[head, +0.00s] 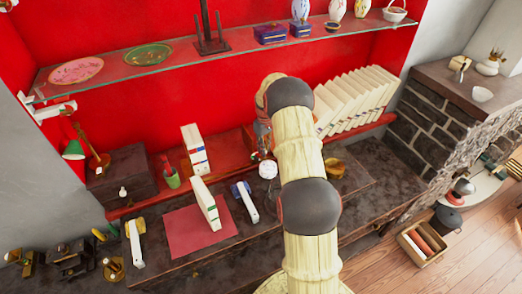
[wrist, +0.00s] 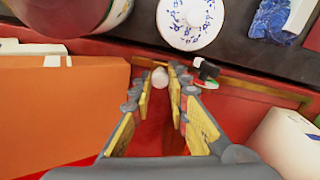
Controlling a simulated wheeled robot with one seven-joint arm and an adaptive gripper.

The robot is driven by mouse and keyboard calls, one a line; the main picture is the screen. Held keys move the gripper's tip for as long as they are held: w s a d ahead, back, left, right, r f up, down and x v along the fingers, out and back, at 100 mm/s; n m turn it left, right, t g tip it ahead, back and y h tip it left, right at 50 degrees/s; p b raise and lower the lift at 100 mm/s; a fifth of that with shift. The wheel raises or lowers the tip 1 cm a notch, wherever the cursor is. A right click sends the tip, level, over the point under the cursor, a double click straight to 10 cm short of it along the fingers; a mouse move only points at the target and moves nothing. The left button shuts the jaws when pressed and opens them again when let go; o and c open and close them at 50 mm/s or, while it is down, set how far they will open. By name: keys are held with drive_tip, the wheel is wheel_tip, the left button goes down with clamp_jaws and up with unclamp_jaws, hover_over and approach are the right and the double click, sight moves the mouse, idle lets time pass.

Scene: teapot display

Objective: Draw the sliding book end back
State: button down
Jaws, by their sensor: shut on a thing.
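My gripper (wrist: 160,84) points down at the red shelf in the wrist view. Its yellow-padded fingers are closed in around a small pale knob (wrist: 160,76), low over the shelf. An orange-brown upright panel (wrist: 60,105) stands just left of the fingers, and I take it for the sliding book end. Whether the knob is joined to it cannot be seen. In the head view my arm hides the gripper, the knob and most of this spot. A row of cream books (head: 352,98) leans on the shelf right of my arm.
White books (head: 194,150) stand left on the red shelf (head: 228,147); a white box (wrist: 288,140) is close right of my fingers. A blue-patterned white pot (wrist: 190,22) is near the fingertips. A glass shelf (head: 110,75) runs above. A small black item (wrist: 206,70) lies beside the fingers.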

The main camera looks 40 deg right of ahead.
drive_tip(key=c, duration=2)
unclamp_jaws()
wheel_tip(320, 180, up, 12)
